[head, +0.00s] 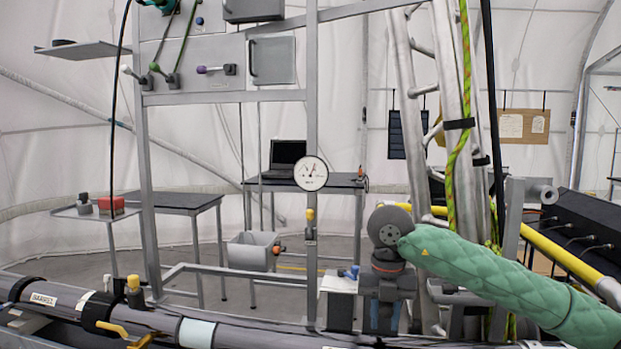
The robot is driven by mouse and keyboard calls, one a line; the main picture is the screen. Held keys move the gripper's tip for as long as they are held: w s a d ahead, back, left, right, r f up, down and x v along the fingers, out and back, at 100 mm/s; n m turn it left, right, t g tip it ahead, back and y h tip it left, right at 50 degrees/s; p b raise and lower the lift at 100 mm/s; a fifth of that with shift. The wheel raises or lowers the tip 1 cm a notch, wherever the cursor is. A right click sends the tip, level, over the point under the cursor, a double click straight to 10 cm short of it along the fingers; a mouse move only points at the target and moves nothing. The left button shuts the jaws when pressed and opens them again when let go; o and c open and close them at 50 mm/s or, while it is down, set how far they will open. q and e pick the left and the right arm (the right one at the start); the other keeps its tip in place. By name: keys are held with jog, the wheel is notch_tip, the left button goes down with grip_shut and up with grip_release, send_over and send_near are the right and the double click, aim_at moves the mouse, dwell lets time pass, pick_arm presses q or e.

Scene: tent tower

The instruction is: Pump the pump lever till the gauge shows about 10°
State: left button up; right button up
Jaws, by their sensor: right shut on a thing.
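The round white gauge (311,173) is on the upright frame post in the middle of the head view. Its dark needle points up and slightly right, but the scale is too small to read. My right gripper (384,318) comes in from the right under a green-sleeved arm and points down, right of and below the gauge. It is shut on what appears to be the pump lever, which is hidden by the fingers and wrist. My left gripper is not in view.
A white box with a blue valve handle (349,272) stands just left of my right gripper. A grey pipe (240,333) with yellow handles crosses the front. A ladder (455,90) with a green rope and a yellow pipe (560,255) are at the right.

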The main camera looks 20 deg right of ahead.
jog(key=shift+f+b, duration=0.7)
jog(key=shift+f, duration=0.55)
jog(key=shift+w+d+r+p, duration=0.15)
jog(key=shift+r+p, duration=0.8)
jog(key=shift+r, duration=0.6)
jog(key=shift+w+d+r+p, duration=0.15)
jog(key=shift+r+p, duration=0.8)
jog(key=shift+r, duration=0.6)
jog(key=shift+a, duration=0.15)
jog(key=shift+w+d+r+p, duration=0.15)
jog(key=shift+w+r+p, duration=0.1)
jog(key=shift+r+p, duration=0.5)
jog(key=shift+w+d+r+p, duration=0.2)
jog(key=shift+r+p, duration=0.35)
jog(key=shift+r, duration=0.35)
jog(key=shift+w+d+r+p, duration=0.15)
jog(key=shift+w+r+p, duration=0.1)
jog(key=shift+r+p, duration=0.5)
jog(key=shift+f, duration=0.15)
